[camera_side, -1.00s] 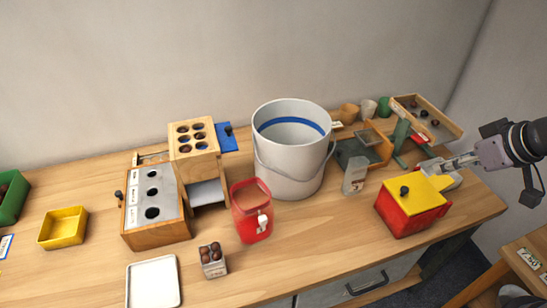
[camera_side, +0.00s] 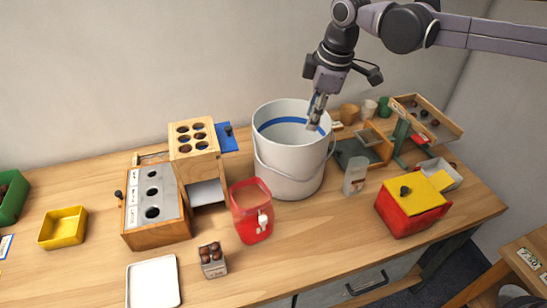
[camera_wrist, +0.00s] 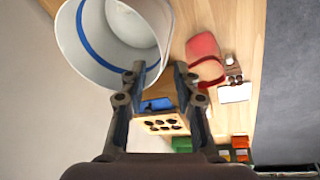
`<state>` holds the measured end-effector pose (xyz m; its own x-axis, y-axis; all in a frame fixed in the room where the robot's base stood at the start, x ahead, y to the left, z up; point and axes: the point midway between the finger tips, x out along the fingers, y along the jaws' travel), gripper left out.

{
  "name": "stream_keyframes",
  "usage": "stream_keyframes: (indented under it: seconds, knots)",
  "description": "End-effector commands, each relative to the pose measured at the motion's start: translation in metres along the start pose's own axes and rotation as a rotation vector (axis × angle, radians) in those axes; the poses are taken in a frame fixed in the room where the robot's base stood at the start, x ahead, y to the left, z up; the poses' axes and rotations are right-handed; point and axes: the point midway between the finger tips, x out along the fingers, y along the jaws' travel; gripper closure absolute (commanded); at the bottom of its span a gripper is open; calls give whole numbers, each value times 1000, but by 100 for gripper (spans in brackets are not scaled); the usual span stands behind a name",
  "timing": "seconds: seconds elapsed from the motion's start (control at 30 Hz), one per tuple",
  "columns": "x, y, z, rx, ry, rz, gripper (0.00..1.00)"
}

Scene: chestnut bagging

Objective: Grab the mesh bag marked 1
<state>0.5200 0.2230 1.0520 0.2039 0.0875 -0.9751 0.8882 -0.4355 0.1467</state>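A red mesh bag (camera_side: 246,206) stands upright on the table in front of the white bucket, with a small white tag on its front; I cannot read its mark. In the wrist view the red bag (camera_wrist: 203,46) shows at the upper right, right of and beyond the fingers. My gripper (camera_side: 317,114) is over the right rim of the bucket, higher than the bag and to its right. In the wrist view my gripper (camera_wrist: 159,76) has its two fingers apart with nothing between them.
The white bucket (camera_side: 286,168) with a blue band stands just behind the bag. A wooden stand with holes (camera_side: 192,137), a small box of chestnuts (camera_side: 213,268) and a white tray (camera_side: 153,283) are left and in front. A red and yellow box (camera_side: 407,213) stands right.

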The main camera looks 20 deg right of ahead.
Motion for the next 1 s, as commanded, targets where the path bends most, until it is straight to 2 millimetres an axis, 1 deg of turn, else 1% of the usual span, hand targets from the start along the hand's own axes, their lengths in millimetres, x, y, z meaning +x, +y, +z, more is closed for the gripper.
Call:
stream_keyframes:
  seconds: [0.03, 0.2, 0.27, 0.4, 0.5, 0.6, 0.73, 0.87, 1.0]
  knots:
    - [11, -2, -18, -55, -11, -16, 69]
    - [47, -16, -63, -233, -46, -70, 69]
    - [62, -24, -77, -296, -57, -89, 69]
    - [95, -44, -106, -438, -83, -133, 69]
    - [115, -59, -121, -523, -97, -160, 69]
    - [130, -70, -130, -583, -108, -180, 69]
    - [141, -79, -136, -625, -114, -194, 69]
    - [154, -82, -135, -636, -116, -198, 69]
    - [174, -85, -131, -634, -116, -197, 69]
